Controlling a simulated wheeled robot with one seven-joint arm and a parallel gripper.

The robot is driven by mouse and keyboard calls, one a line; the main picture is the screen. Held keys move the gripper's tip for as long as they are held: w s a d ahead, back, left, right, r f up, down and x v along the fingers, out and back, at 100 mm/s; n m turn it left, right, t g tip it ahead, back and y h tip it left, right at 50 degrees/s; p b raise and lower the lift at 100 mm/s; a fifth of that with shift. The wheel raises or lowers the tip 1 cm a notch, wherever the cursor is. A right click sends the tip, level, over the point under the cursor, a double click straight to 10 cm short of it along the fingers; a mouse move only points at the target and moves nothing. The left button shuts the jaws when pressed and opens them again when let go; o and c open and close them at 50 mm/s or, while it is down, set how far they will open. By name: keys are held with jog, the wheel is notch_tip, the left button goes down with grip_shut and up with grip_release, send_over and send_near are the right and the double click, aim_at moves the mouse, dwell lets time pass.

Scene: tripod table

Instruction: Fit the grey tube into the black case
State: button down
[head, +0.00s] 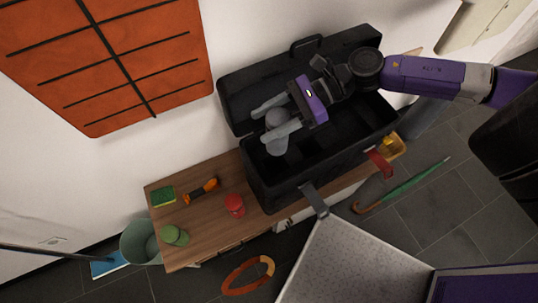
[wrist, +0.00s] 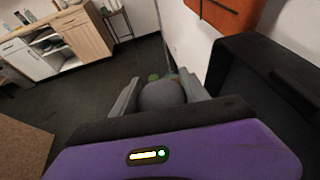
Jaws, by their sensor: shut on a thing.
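The black case (head: 258,185) stands open on a wooden table, its lid tipped back against the wall. My gripper (head: 266,122) is shut on the grey tube (head: 277,146), over the left part of the case in the head view. The tube's rounded part shows between the two fingers and its lower part hangs below them. In the wrist view the tube's rounded grey end (wrist: 162,96) sits between the fingers. The head view does not clearly show whether the tube touches the case. The visible case interior is dark, and my arm hides part of the lid.
Left of the case on the table (head: 205,240) are a sponge (head: 163,197), an orange-black tool (head: 201,190), a red container (head: 234,205) and a green one (head: 174,235). A bucket (head: 140,243), an orange ring (head: 247,276) and a green umbrella (head: 405,187) are lower down.

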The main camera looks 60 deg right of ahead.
notch_tip(320, 180, down, 20)
jog(key=shift+w+r, duration=0.1)
jog(key=shift+w, duration=0.05)
dwell(0.4)
jog(key=c, duration=0.6)
grip_release()
jog(key=shift+o, duration=0.2)
